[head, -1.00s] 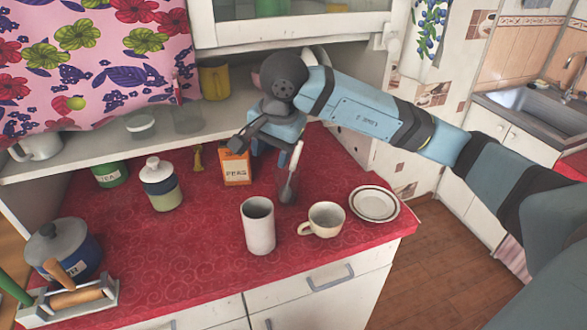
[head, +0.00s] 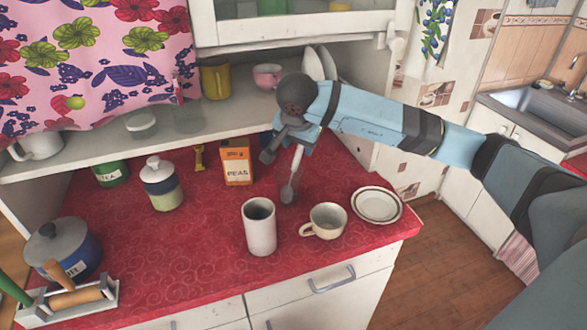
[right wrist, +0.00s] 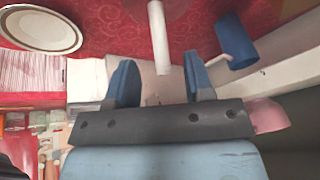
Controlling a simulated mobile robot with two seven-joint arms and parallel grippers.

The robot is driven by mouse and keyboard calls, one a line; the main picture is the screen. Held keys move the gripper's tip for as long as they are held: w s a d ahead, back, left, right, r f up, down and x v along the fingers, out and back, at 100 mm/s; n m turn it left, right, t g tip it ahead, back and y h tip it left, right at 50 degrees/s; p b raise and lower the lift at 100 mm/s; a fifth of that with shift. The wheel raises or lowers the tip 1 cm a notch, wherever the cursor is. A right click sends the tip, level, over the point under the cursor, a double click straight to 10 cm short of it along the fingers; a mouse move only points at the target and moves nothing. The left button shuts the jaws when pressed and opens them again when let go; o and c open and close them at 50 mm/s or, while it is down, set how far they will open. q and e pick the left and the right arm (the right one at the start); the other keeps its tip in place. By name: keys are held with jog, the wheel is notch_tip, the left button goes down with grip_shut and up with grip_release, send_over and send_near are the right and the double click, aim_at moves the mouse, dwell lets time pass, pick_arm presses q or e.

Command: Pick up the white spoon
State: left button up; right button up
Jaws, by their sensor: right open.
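The white spoon (head: 297,160) shows in the head view behind the mugs, handle up and greyish bowl low near the red counter. I cannot tell what supports it. My right gripper (head: 282,146) is at the top of its handle, reaching in from the right. In the right wrist view the gripper (right wrist: 160,78) is open, with its two blue fingers apart. The white handle (right wrist: 158,40) lies in line with the gap between them, touching neither finger. My left gripper is not in view.
A white cylinder cup (head: 259,232), a cream mug (head: 326,219) and a plate (head: 377,204) stand in front. An orange PEAS box (head: 236,164) stands left of the gripper. A shelf with a pink cup (head: 266,76) is behind.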

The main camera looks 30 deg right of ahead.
aim_at(299, 150)
jog(key=x, duration=0.3)
jog(key=shift+w+d+f, duration=0.1)
jog(key=shift+f, duration=0.3)
grip_shut()
jog(key=shift+r, duration=0.1)
